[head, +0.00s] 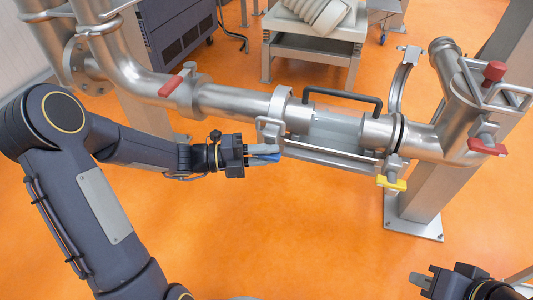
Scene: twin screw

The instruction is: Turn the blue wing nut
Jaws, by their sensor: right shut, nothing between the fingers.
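The blue wing nut (267,158) is in the head view on the left clamp of the pipe section, mostly hidden by my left gripper. My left gripper (268,152) comes in from the left, with its fingers at the nut and overlapping it. I cannot tell whether the fingers are closed on the nut or just around it. My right gripper (416,284) is at the bottom right, shut and empty, well away from the pipe.
A yellow wing nut (392,184) hangs under the right clamp (397,130). A clear tube section with a dark handle (342,97) lies between the clamps. Red valve handles (171,85) (487,147) sit on the steel pipes. The orange floor in front is clear.

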